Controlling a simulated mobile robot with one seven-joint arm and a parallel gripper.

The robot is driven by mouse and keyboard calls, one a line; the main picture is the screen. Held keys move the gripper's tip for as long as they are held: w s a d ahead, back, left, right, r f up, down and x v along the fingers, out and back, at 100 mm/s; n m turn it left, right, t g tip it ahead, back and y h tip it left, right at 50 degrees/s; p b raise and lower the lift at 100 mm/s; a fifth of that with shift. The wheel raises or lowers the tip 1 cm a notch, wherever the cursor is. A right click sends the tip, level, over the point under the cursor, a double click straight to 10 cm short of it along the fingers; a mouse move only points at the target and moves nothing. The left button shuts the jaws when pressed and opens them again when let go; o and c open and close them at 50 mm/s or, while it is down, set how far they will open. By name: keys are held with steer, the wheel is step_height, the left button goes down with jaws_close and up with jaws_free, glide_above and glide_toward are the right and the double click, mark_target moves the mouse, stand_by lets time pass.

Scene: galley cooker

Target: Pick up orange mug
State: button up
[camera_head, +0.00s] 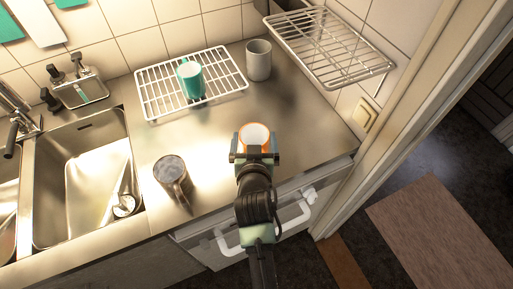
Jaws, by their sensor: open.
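The orange mug (254,128), with a white inside, stands upright on the steel counter near its front edge. My gripper (254,156) is open at the near side of the mug. The gripper and wrist hide the mug's lower part, so I cannot tell whether the fingers reach around it or touch it.
A grey-brown mug (171,173) stands to the left on the counter. A sink (85,185) is at left. A wall rack (330,50) hangs at upper right.

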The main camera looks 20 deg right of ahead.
jaws_close()
steer(key=shift+w, duration=0.1)
stand_by(0.5)
steer(key=shift+r, duration=0.1)
